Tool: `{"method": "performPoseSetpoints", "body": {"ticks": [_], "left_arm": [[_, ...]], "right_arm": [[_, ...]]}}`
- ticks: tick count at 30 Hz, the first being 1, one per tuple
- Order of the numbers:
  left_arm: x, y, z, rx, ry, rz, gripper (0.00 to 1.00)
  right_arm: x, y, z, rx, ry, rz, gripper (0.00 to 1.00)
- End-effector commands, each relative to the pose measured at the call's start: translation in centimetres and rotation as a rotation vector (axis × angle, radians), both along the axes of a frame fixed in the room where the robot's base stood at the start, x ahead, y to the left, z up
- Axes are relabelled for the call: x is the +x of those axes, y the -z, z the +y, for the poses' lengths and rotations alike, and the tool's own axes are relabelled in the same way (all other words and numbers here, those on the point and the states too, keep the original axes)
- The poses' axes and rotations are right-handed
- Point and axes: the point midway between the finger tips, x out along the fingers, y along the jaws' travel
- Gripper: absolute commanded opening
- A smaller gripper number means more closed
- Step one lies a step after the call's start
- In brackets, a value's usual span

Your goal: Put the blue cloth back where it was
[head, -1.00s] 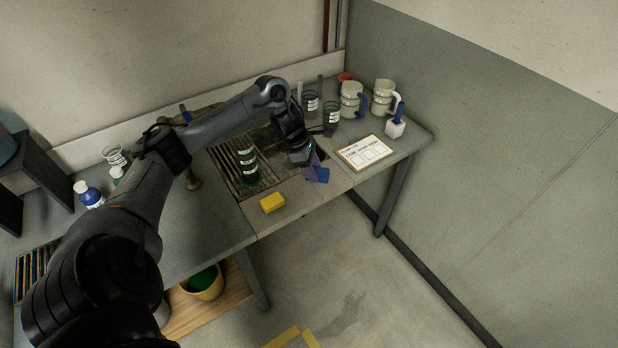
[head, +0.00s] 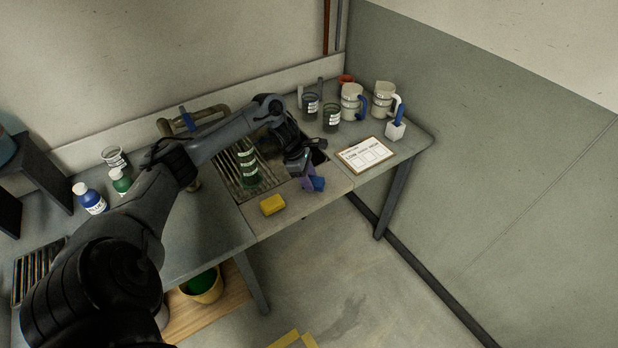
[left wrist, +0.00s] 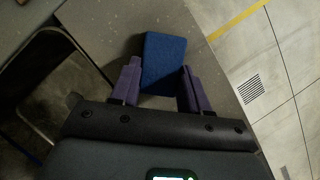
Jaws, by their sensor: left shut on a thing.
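The blue cloth (head: 317,184) is a small folded dark blue pad. It is over the front part of the bench, near its front edge. My left gripper (head: 309,177) is shut on it with purple fingers. In the left wrist view the cloth (left wrist: 164,58) sticks out past the fingertips of the left gripper (left wrist: 160,84). I cannot tell whether the cloth touches the bench top. My right gripper is not in view.
A yellow sponge (head: 272,204) lies left of the cloth near the front edge.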

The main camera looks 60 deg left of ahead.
Motion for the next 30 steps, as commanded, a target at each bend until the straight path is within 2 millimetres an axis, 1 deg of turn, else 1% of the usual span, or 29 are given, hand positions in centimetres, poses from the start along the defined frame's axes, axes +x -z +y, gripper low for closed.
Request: {"method": "performPoseSetpoints", "body": {"ticks": [3,4,6,9,17,21,22,26,30], "left_arm": [[0.0,0.4,0.0,0.000,0.000,0.000,0.17],[0.0,0.4,0.0,0.001,0.000,0.001,0.47],[0.0,0.3,0.0,0.000,0.000,0.000,0.58],[0.0,0.3,0.0,0.001,0.000,0.001,0.71],[0.0,0.2,0.0,0.000,0.000,0.000,0.71],[0.0,-0.3,0.0,0.000,0.000,0.000,0.71],[-0.1,-0.5,0.1,0.001,0.000,-0.001,0.71],[-0.6,-2.0,0.6,0.004,-0.001,-0.001,0.71],[-1.3,-4.4,1.3,0.004,0.000,0.000,0.71]], "right_arm": [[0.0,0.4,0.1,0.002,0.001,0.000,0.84],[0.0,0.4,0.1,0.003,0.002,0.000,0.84],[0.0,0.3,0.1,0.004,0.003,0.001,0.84],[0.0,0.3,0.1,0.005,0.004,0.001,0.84],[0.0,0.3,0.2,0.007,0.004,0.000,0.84],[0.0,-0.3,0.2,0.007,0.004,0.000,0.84],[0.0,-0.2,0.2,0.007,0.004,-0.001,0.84],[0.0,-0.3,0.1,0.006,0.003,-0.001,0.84],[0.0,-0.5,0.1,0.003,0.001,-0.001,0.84]]}}
